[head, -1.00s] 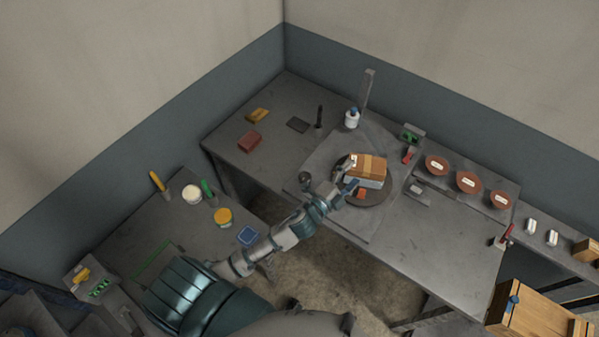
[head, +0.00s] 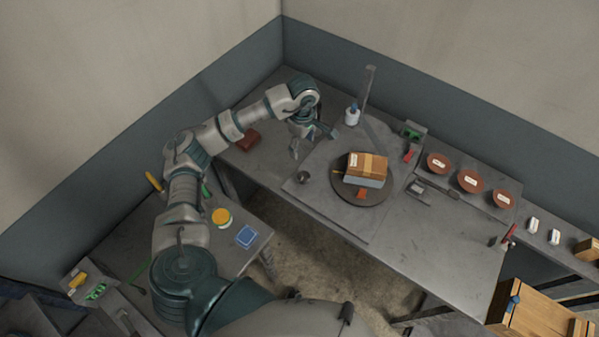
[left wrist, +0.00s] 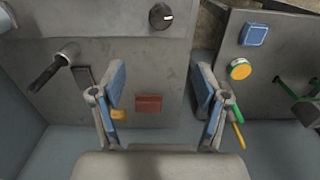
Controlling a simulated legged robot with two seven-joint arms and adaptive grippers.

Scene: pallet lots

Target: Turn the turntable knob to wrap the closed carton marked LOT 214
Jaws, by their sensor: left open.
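The brown carton (head: 371,160) sits on the dark round turntable (head: 345,196) on the bench. Its top looks closed, with a tape band and a white label too small to read; its lower side looks pale grey. A small dark knob (head: 303,177) is on the bench left of the turntable. The left wrist view shows a black knob (left wrist: 160,16) with a white mark at the top. My left gripper (head: 313,142) is open and empty, behind the knob and left of the carton, touching neither. The left wrist view shows its fingers (left wrist: 160,88) apart. My right gripper is not visible.
A tall post (head: 369,95) and a white bottle (head: 352,115) stand behind the turntable. A red block (head: 249,140) lies at the back left. Several brown bowls (head: 469,180) line the right rear.

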